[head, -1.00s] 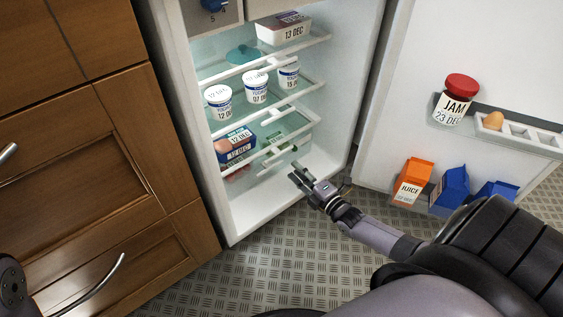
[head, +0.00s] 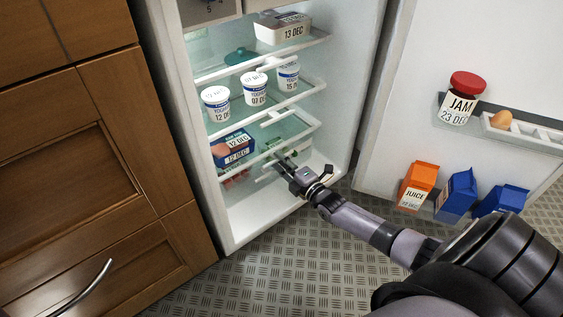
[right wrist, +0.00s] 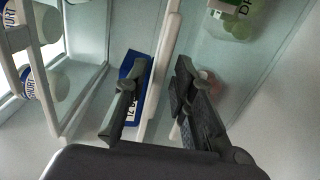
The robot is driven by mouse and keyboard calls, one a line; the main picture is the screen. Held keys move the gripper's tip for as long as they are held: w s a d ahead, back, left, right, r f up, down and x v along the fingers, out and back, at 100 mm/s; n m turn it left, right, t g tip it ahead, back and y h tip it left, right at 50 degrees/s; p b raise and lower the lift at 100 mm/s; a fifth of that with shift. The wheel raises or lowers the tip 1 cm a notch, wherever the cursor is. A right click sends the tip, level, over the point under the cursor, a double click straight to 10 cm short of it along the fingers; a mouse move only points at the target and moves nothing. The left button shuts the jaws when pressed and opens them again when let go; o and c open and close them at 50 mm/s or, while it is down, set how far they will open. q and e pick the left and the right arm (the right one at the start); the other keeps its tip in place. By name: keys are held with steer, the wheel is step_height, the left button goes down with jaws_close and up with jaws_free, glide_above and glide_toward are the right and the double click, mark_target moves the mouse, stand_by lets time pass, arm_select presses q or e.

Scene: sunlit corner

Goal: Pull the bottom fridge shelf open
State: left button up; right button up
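The bottom fridge shelf (head: 306,131) is a glass shelf with a white front rail, low in the open fridge. A blue box labelled 12 DEC (head: 233,146) stands at its left, and a green pack lies farther right, partly hidden. My right gripper (head: 282,163) is at the shelf's front. In the right wrist view my right gripper (right wrist: 155,90) has its fingers apart, and the white shelf rail (right wrist: 161,75) runs between them. I cannot tell whether either finger touches it. My left gripper is not in view.
Yoghurt cups (head: 254,88) stand on the shelf above, and a white tub (head: 282,28) is higher up. The open fridge door (head: 400,120) at right holds jam (head: 461,98), an egg and cartons. Wooden drawers (head: 90,170) stand at left. Floor (head: 275,250) in front is clear.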

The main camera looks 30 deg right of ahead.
jaws_close()
stand_by(0.6)
